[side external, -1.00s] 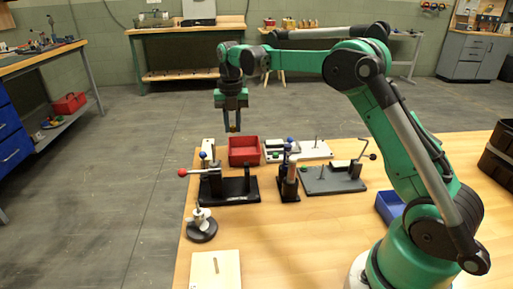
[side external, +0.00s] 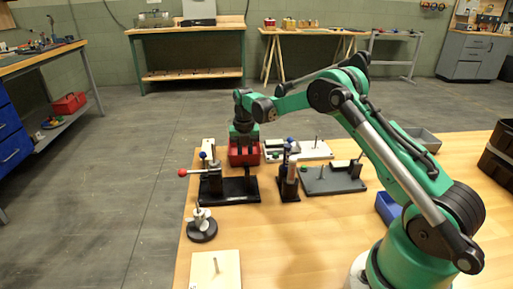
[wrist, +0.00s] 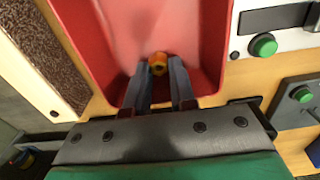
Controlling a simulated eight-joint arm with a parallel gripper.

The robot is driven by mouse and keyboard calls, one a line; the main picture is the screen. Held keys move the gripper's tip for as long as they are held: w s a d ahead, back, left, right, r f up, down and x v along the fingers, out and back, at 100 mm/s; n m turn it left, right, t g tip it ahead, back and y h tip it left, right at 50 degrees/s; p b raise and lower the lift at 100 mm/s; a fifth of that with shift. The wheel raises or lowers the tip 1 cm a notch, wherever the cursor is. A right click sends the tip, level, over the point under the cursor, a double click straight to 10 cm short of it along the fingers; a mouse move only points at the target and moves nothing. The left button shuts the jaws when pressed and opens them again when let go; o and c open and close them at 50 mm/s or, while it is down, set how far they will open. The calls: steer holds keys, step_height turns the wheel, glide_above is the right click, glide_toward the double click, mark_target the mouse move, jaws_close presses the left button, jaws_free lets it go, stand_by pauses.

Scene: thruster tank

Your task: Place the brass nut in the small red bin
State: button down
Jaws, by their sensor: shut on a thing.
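The small red bin (side external: 234,161) stands at the far left part of the wooden table in the side view. In the wrist view its red floor and walls (wrist: 110,40) fill the upper middle. My gripper (wrist: 158,72) points down into the bin, its fingers near the front wall. It is shut on the brass nut (wrist: 158,63), which shows yellow-orange between the fingertips. In the side view my gripper (side external: 244,162) is over the bin, and the nut is hidden there. I cannot tell whether the nut touches the bin floor.
A black clamp fixture (side external: 228,188) with a red-knobbed lever stands just in front of the bin. A post fixture (side external: 288,182) and a grey plate (side external: 330,180) with pegs are to the right. A blue bin (side external: 389,207) is near my base. The front middle of the table is clear.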

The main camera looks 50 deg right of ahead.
steer(key=c, duration=0.7)
jaws_free()
steer(key=shift+f, duration=0.1)
step_height(320, 180, up, 12)
steer(key=s+a+r+m+t, duration=0.2)
steer(key=s+a+r+m, duration=0.1)
steer(key=a+r+m, duration=0.3)
steer(key=shift+s+a+f+m+t, duration=0.85)
steer(key=shift+s+a+m, duration=0.6)
steer(key=shift+s+m, duration=1.45)
steer(key=shift+s+a+f+m+t, duration=0.85)
steer(key=shift+s+a+m, duration=0.8)
steer(key=shift+m, duration=2.4)
steer(key=shift+s+a+f+m+t, duration=0.8)
steer(key=shift+s+a+m, duration=0.4)
steer(key=shift+s+m, duration=1.8)
